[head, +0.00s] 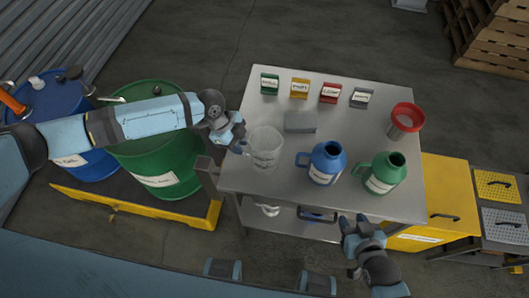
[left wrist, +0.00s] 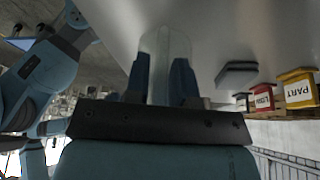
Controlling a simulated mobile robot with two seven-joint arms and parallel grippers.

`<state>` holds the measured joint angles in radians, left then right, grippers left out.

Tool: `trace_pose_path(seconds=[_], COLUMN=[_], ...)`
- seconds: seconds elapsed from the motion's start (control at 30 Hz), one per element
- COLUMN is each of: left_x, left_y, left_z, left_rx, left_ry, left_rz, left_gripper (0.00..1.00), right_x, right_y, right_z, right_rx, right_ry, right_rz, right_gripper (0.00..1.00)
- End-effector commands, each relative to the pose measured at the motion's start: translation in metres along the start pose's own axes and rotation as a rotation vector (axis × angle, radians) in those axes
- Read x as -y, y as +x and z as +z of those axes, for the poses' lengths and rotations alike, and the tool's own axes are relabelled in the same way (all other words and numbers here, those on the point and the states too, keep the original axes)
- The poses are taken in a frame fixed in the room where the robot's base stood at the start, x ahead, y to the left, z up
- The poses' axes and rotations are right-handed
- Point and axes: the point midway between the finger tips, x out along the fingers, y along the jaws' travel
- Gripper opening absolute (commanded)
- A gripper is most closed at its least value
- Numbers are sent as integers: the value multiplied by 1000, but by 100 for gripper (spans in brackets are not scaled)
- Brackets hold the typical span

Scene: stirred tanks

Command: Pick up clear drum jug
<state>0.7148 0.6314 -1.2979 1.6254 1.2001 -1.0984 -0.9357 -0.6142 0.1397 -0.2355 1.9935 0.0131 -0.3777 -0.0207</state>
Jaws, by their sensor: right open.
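The clear jug (head: 265,149) is at the left side of the steel table, and I cannot tell whether its base touches the top. My left gripper (head: 240,146) is at the jug's left side, by its handle. In the left wrist view the clear jug (left wrist: 166,45) shows between and beyond the two dark blue fingers of my left gripper (left wrist: 161,72). The fingers stand apart, and whether they press on the handle is not clear. My right gripper (head: 350,248) is open and empty, low in front of the table's front edge.
On the steel table (head: 300,95) stand a blue jug (head: 327,164), a green jug (head: 382,174), a red-rimmed container (head: 405,121), a grey block (head: 300,122) and several small labelled boxes (head: 330,93). A green drum (head: 165,165) and a blue drum (head: 60,115) stand left. Yellow cabinets (head: 448,190) stand right.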

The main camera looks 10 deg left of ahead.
Motion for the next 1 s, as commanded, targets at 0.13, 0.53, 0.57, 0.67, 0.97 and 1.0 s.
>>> trace_pose_path(seconds=[0.13, 0.53, 0.57, 0.67, 0.97, 1.0], left_x=[0, 0, 0, 1, 1, 1], left_y=[0, -1, -1, -5, -46, -56], left_z=[0, 0, 0, -2, -19, -23], left_rx=[0, 0, -1, -1, -2, -1], left_ry=[0, 0, 0, 0, 3, 3], left_rz=[0, -1, -1, -1, -4, -4], left_gripper=[0, 0, 0, 0, 0, 0], right_x=[0, 0, 0, 0, -1, -1], right_y=[0, 0, 0, 0, 2, 2], right_z=[0, 0, 0, 0, 2, 3], right_rx=[0, -1, -1, -1, -1, -1], right_ry=[0, 0, 0, 0, 0, 0], right_rz=[0, 0, 0, 0, 1, 1], right_gripper=[42, 42, 42, 42, 42, 42])
